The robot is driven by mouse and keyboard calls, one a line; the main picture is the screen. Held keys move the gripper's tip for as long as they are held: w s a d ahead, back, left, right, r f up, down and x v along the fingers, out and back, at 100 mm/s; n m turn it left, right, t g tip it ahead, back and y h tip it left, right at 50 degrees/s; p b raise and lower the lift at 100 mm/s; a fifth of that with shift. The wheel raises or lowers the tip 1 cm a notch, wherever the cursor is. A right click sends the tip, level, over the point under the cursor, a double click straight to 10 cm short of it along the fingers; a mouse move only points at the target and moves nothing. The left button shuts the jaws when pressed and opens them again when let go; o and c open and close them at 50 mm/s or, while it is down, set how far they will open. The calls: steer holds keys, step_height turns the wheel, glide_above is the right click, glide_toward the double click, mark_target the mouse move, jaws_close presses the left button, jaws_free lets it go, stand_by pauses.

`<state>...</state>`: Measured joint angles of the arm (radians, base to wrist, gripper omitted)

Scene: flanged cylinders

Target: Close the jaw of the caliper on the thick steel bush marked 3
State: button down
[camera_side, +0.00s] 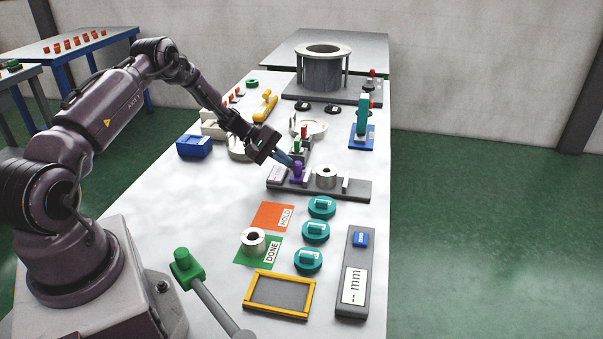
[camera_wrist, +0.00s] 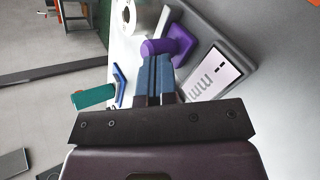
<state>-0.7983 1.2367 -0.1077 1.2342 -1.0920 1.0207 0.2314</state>
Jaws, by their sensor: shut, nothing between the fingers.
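The caliper is a dark grey bar (camera_side: 362,190) on the table with a purple slide knob (camera_side: 297,173) and upright pale jaws. A thick steel bush (camera_side: 326,172) stands between the jaws; its mark is not legible. A gap shows between the bush and the right jaw (camera_side: 346,184). My gripper (camera_side: 291,164) is shut and empty, its blue fingertips at the purple knob. In the wrist view the closed fingers (camera_wrist: 155,62) point at the purple knob (camera_wrist: 181,45), with the bush (camera_wrist: 146,15) beyond; contact cannot be told. A panel reading "-- mm" (camera_wrist: 213,73) lies beside the knob.
Another steel bush (camera_side: 252,240) stands on the green DONE mat (camera_side: 268,256), beside the orange HOLD mat (camera_side: 272,214). Several teal discs (camera_side: 316,231) lie in front of the caliper. Red and green posts (camera_side: 304,135) stand close behind the gripper. A grey readout (camera_side: 354,284) shows "-- mm".

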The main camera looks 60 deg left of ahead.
mark_target(297, 168)
steer(key=shift+x, duration=2.2)
stand_by(2.5)
steer(key=shift+v, duration=2.65)
steer(key=s+d+r+m+g+y, duration=0.2)
steer(key=s+d+r+m, duration=0.15)
steer(key=d+r, duration=0.6)
steer(key=s+d+r+m+g+y, duration=0.15)
steer(key=d+r+m, duration=0.4)
steer(key=r, duration=0.75)
steer(key=s+d+r+m+y, duration=0.2)
steer(key=s+d+r+m, duration=0.1)
steer(key=s, duration=0.8)
steer(key=s+d+r+m+t+y, duration=0.1)
steer(key=s+d+r+m+y, duration=0.1)
steer(key=s+d, duration=0.4)
steer(key=s+r+m, duration=0.1)
steer(key=s+r, duration=0.1)
steer(key=s, duration=0.3)
